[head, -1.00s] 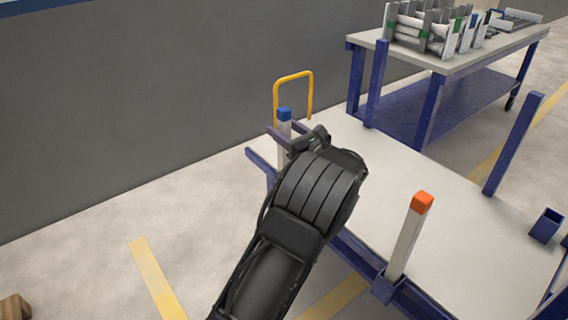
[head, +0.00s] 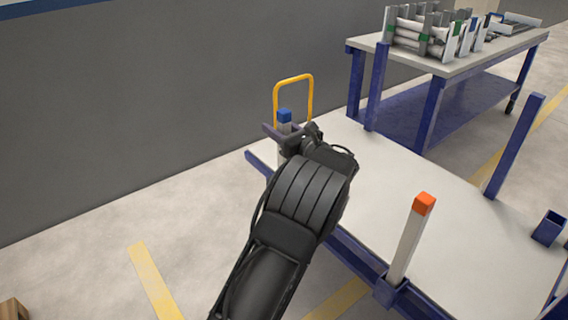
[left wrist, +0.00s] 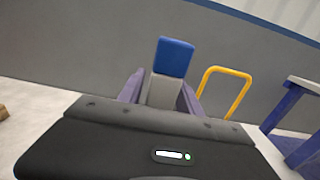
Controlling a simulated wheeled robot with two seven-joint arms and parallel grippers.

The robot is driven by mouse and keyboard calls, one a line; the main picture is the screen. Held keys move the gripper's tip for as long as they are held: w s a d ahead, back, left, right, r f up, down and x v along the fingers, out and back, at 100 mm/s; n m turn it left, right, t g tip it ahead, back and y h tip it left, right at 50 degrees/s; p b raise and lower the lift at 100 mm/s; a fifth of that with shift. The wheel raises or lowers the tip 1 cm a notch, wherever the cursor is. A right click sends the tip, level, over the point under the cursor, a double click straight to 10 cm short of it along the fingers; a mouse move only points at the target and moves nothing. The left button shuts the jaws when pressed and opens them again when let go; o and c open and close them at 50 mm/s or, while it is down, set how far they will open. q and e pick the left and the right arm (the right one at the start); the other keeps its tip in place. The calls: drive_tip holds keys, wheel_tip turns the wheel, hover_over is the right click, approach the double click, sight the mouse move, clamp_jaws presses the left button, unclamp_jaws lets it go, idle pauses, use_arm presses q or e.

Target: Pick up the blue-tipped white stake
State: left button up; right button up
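The blue-tipped white stake (head: 284,116) stands upright at the far left corner of the low white platform (head: 385,170). My left gripper (head: 282,133) is at the stake's upper part, just below the blue tip. In the left wrist view, the blue tip (left wrist: 175,58) rises between the two purple fingers (left wrist: 160,95), one on each side of the white shaft. The fingers look spread around the stake; whether they touch it is hard to see. My left arm and hand hide much of the lower shaft. My right gripper is not in view.
An orange-tipped white stake (head: 412,235) stands in a blue socket at the platform's near edge. A blue post (head: 514,145) rises at the right. A yellow handle (head: 309,100) is behind the blue-tipped stake. A blue-legged table (head: 470,50) holds a rack of pipes (head: 430,32).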

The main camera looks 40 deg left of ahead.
use_arm(q)
clamp_jaws()
drive_tip(key=shift+r, duration=0.15)
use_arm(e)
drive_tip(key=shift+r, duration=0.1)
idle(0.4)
